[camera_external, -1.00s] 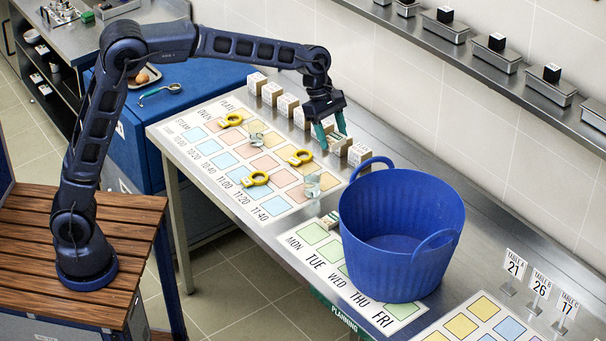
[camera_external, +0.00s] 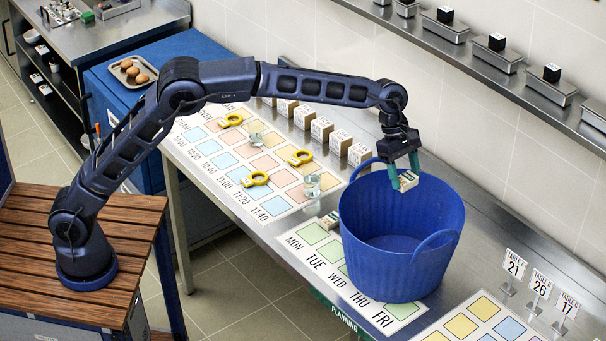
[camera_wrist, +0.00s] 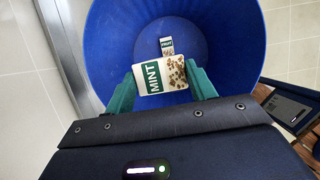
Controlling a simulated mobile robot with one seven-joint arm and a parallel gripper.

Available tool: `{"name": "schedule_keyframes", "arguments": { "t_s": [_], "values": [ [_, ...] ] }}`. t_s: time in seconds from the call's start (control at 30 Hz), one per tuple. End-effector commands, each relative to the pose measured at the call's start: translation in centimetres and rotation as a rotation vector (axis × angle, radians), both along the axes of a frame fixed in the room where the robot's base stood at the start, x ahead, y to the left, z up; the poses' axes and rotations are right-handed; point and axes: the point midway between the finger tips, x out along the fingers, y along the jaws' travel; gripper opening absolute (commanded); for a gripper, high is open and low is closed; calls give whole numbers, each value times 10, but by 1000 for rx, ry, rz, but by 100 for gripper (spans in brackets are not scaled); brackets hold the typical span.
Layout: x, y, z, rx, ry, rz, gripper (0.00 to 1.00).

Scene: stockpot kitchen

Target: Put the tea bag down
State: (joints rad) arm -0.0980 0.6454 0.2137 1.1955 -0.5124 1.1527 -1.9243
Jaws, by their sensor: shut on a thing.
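My gripper (camera_external: 405,182) is shut on a tea bag (camera_wrist: 162,75) with a green MINT label and a speckled brown patch. In the wrist view the green fingers (camera_wrist: 160,88) grip it from its two sides. The held tea bag also shows in the external view (camera_external: 409,181). It hangs over the back part of the opening of a large blue tub (camera_external: 385,243). In the wrist view the tub's inside (camera_wrist: 220,30) surrounds it, and a second, smaller-looking packet (camera_wrist: 167,46) with a green label lies deeper in the tub.
The tub stands on the steel table, partly over the weekday board (camera_external: 290,243). A small packet (camera_external: 328,220) lies on that board. Yellow rings (camera_external: 255,179) and a glass (camera_external: 312,184) are on the time chart. Labelled blocks (camera_external: 321,129) line the back. Table signs (camera_external: 541,284) stand right.

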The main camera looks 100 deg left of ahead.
Motion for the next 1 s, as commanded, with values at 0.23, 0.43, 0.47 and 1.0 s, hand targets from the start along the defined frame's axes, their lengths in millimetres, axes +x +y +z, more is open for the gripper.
{"name": "schedule_keyframes", "arguments": {
  "t_s": [0.23,0.43,0.47,1.0],
  "values": [
    [-1,1,-31,-1,3,1,34],
    [-1,1,-50,-1,3,1,34],
    [-1,1,-55,-1,3,1,34],
    [-1,2,-169,-1,2,2,34]
  ]
}}
